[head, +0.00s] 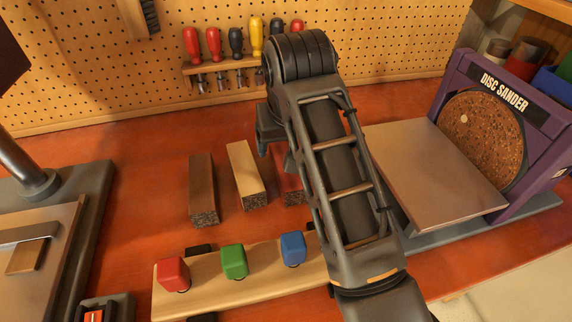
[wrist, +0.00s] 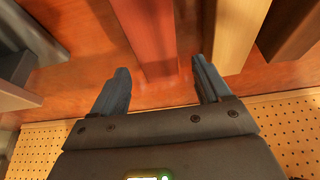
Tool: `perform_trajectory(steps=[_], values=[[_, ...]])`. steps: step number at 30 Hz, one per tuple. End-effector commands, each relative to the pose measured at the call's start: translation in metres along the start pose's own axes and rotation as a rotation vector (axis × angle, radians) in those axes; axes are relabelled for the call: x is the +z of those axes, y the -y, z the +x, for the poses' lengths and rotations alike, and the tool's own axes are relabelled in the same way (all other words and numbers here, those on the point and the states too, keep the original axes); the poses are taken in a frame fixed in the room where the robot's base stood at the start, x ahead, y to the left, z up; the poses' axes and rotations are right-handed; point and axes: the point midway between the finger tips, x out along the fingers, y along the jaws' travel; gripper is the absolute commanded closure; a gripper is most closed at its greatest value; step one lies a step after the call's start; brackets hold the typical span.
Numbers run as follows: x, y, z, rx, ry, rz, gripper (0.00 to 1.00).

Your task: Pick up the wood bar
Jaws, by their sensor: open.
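Three wood bars lie side by side on the red-orange bench in the head view: a dark brown bar (head: 202,180), a pale bar (head: 244,170) and a reddish bar (head: 291,188), partly hidden by my arm. In the wrist view, the reddish bar (wrist: 145,30) runs between the fingers of my open gripper (wrist: 160,66), with its near end between the fingertips. Whether the fingers are down beside it or still above it, I cannot tell. The pale bar (wrist: 237,30) and the dark bar (wrist: 290,28) are to the right there. My gripper is mostly hidden in the head view.
A purple disc sander (head: 510,105) with a flat table (head: 435,175) stands at the right. A wooden strip (head: 205,296) with red, green and blue knobs lies in front of the bars. Behind is a pegboard (head: 100,70) with a screwdriver rack (head: 215,67). Bare bench lies left of the bars.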

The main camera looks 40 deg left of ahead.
Motion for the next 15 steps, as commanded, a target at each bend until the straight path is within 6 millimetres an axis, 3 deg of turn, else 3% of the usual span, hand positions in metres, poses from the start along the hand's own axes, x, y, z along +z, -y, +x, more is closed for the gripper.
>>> perform_trajectory(steps=[6,15], values=[[0.001,0.0,0.031,-0.001,0.002,0.001,0.23],[0.001,0.0,0.04,-0.002,-0.001,0.002,0.23]])
